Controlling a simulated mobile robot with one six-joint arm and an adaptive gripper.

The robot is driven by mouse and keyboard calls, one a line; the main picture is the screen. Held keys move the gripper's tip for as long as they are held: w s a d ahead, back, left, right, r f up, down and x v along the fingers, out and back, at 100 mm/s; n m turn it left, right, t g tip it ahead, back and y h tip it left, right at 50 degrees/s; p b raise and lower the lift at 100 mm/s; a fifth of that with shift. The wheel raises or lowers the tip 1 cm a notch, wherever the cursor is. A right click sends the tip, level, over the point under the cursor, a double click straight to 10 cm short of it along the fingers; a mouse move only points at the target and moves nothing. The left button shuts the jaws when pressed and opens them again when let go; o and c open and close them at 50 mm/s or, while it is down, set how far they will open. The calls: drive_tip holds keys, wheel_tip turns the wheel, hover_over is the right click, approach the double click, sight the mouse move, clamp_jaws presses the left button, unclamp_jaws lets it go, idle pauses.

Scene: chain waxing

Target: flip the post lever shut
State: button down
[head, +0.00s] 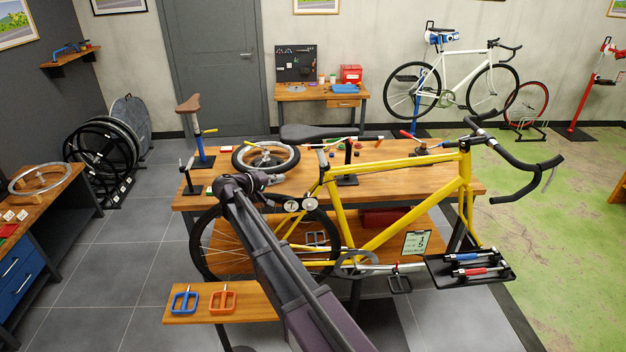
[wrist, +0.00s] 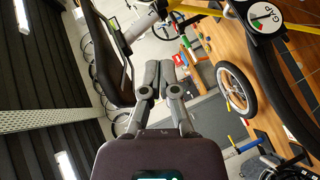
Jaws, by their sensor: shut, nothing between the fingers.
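A yellow bicycle (head: 372,166) stands at the bench with its black saddle (head: 318,132) on a pale seat post (head: 322,157). A thin pale lever with a red end (head: 343,141) shows beside the post top; I cannot tell if it is the post lever or how it is set. My gripper (head: 272,180) is left of the seat post, small and partly merged with the arm. In the wrist view my gripper (wrist: 164,68) is shut and empty. The dark saddle (wrist: 110,58) lies left of the fingers and the post (wrist: 138,27) above them, apart from the fingertips.
A small wheel (head: 266,157) lies on the wooden bench (head: 430,183) behind my gripper; it also shows in the wrist view (wrist: 236,88). A round gap dial (wrist: 265,18) is at upper right there.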

drive_tip(key=shift+d, duration=0.1)
drive_tip(key=b, duration=0.5)
approach(321, 178)
drive_tip(key=shift+w+a+f+x, duration=0.2)
drive_tip(key=shift+a+x, duration=0.05)
drive_tip(key=shift+x, duration=3.1)
drive_tip(key=shift+s+a, duration=0.15)
drive_tip(key=shift+a, duration=0.05)
drive_tip(key=shift+d+n, duration=0.1)
drive_tip(key=shift+n, duration=0.2)
